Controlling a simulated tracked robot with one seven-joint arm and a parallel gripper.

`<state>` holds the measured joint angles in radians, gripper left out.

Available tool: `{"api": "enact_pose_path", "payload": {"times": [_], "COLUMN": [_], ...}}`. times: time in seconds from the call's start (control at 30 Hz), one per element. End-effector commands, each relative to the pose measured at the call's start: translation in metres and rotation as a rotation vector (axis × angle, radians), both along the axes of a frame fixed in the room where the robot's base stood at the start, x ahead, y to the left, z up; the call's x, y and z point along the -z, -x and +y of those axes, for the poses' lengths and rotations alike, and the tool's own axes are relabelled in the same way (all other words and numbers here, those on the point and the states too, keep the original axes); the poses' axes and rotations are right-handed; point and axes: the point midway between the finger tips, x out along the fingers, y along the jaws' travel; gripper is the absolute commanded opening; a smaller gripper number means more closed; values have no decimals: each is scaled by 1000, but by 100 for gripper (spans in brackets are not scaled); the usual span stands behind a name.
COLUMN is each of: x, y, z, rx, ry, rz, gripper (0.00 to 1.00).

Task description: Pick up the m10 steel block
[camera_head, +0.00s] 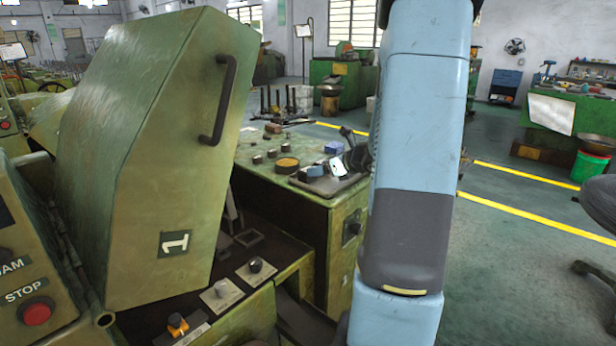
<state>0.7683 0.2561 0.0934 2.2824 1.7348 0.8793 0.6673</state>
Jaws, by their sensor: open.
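My gripper (341,166) shows only partly beside the blue arm link, as a dark body with pale fingertips. It is low over a dark tray (325,186) on the green machine top, with its jaws open. A blue-grey piece (314,171) lies at the tray's left side, just left of the fingertips. A blue block (334,147) is behind it. I cannot read any m10 mark, so I cannot tell which piece is the steel block. My arm hides the area to the right of the tray.
A large green machine cover (150,160) with a black handle (219,100) stands close on the left. Small dark parts and a yellow-topped round tin (287,165) lie on the machine top. A red stop button (37,313) is at lower left. Open floor lies right.

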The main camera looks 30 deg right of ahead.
Motion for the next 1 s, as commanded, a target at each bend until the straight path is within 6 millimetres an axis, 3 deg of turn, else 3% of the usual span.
{"api": "enact_pose_path", "payload": {"times": [0.4,0.7,1.0], "x": [21,22,22], "y": [-38,-42,-42], "z": [17,18,18], "rx": [-2,0,1], "ry": [-1,1,1], "rz": [0,0,1], "gripper": [66,66,39]}}
